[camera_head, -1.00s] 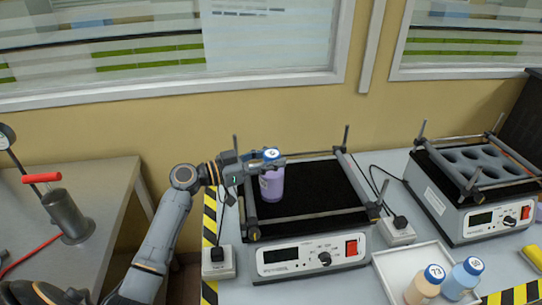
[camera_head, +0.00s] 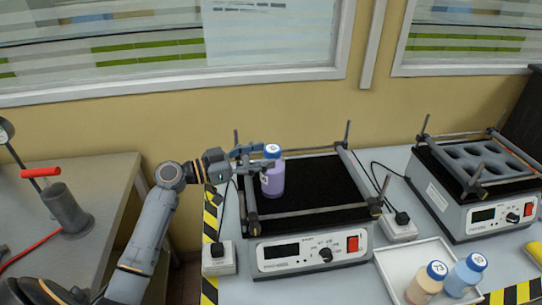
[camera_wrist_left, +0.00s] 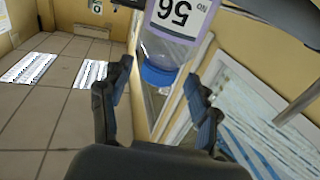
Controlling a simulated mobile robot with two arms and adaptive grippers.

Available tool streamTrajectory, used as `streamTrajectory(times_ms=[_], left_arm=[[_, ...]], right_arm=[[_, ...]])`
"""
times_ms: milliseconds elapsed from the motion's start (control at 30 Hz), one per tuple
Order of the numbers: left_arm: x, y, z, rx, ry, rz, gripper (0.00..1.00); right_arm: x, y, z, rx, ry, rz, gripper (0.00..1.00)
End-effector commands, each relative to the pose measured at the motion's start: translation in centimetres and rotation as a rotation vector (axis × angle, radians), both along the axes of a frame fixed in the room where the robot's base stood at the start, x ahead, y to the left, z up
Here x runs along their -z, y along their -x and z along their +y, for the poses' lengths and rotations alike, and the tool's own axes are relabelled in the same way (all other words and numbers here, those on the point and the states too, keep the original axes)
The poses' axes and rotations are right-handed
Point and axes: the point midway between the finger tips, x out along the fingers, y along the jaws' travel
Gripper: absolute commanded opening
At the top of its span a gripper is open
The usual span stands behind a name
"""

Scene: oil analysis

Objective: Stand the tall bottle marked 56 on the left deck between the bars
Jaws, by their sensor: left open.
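The tall purple bottle (camera_head: 272,181) with a blue cap stands upright on the black left deck (camera_head: 318,186), near the deck's left bar (camera_head: 249,196). Its label reads 56 in the left wrist view (camera_wrist_left: 178,22), where the bottle shows upside down. My left gripper (camera_head: 257,158) is open at the bottle's left side, level with its upper part. In the left wrist view the open fingers (camera_wrist_left: 157,73) show on either side of the blue cap, with gaps between. My right gripper is not in view.
A second shaker (camera_head: 473,187) with a holed rack stands at right. A white tray (camera_head: 398,266) in front holds two blue-capped bottles, one peach (camera_head: 424,285) and one blue (camera_head: 465,276). The deck right of the purple bottle is clear.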

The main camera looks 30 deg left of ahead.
Motion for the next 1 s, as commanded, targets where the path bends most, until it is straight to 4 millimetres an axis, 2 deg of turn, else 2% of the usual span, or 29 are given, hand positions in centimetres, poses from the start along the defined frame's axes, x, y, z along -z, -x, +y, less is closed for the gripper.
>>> streamTrajectory(times_ms=[33,200,400,600,1000], left_arm=[[0.6,0.9,0.9,-0.002,-0.004,0.002,0.62],[0.5,3.8,3.1,-0.002,-0.003,0.000,0.62],[0.3,6.0,4.9,0.000,-0.001,0.000,0.62],[0.0,6.7,5.5,0.000,-0.002,-0.001,0.62],[0.0,6.7,5.5,0.000,0.000,-0.001,0.62]], right_arm=[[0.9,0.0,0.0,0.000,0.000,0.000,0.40],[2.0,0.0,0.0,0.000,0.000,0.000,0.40],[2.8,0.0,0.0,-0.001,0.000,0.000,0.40],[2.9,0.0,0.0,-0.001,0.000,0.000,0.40],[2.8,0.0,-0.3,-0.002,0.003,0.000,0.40]])
